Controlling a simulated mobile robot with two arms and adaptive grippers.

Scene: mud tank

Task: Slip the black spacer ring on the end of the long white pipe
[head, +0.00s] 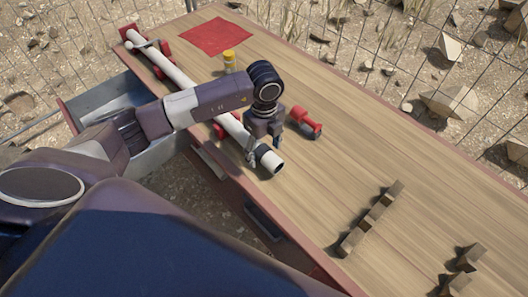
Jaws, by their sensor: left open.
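The long white pipe (187,82) lies on red supports along the near edge of the wooden table, its near end pointing toward the lower right. The black spacer ring (262,152) shows as a dark band around the pipe close to that end, with a short white stub past it. My left gripper (263,146) is open, fingers pointing down over the pipe at the ring. The fingers hide part of the pipe and ring, and I cannot tell whether they touch the ring. My right gripper is out of view.
A red tool (304,121) lies just right of the gripper. A yellow-topped object (229,60) stands behind my arm near a red mat (216,36). Brown wooden blocks (371,217) sit in a row at the lower right. The table's middle right is clear.

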